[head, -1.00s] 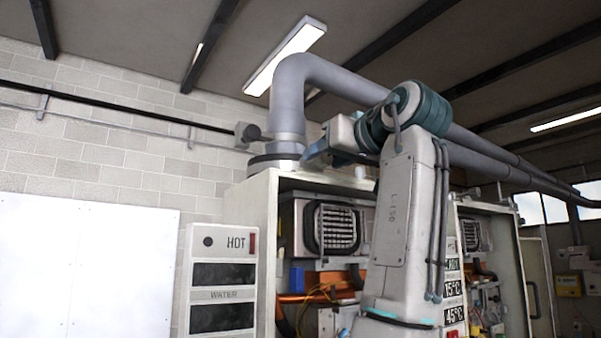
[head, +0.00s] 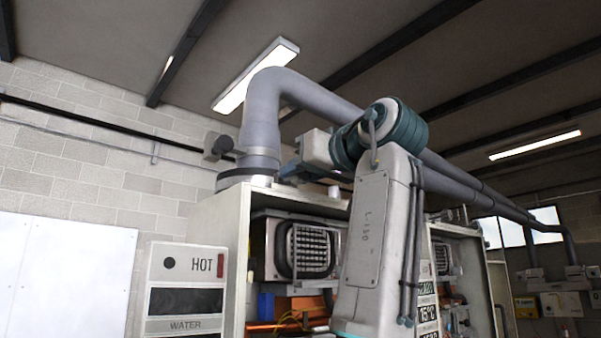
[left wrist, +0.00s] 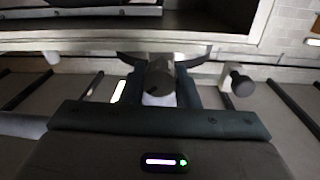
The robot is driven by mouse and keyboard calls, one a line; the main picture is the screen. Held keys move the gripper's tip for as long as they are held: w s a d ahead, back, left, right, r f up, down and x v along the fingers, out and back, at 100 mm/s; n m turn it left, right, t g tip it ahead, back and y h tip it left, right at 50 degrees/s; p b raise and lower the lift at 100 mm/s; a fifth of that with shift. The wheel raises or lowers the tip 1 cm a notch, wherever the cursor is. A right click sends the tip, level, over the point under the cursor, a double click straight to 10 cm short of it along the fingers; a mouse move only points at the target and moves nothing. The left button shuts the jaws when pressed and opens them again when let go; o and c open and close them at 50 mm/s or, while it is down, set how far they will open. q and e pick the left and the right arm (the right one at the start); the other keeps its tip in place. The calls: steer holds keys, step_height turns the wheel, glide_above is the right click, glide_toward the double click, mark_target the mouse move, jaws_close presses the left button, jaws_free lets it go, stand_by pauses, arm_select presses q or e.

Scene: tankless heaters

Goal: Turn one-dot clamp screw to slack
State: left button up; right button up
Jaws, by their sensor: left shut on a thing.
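A grey flue pipe (head: 262,110) rises from the heater cabinet top, with a dark clamp band (head: 249,162) round its base. My left gripper (head: 288,171) is small and partly hidden by my wrist, beside the pipe base on its right. In the left wrist view my left gripper (left wrist: 160,78) is shut on a dark round knob (left wrist: 160,84), which looks like a clamp screw. Another dark knob (left wrist: 239,84) stands to its right, apart from the fingers. No dot marks can be made out, so I cannot tell which screw is held. My right gripper is not in view.
The open heater cabinet (head: 232,215) stands below the pipe, with a grille unit (head: 308,250) inside. A HOT/WATER panel (head: 184,290) is at its left. The pipe continues right below the dark ceiling beams. A white board (head: 60,270) is on the left wall.

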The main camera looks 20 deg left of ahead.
arm_select(q)
steer(key=shift+n, duration=2.2)
steer(key=o, duration=0.8)
steer(key=shift+a, duration=0.1)
steer(key=shift+o, duration=0.8)
steer(key=shift+w+a+f, duration=0.15)
steer(key=shift+w+a, duration=0.1)
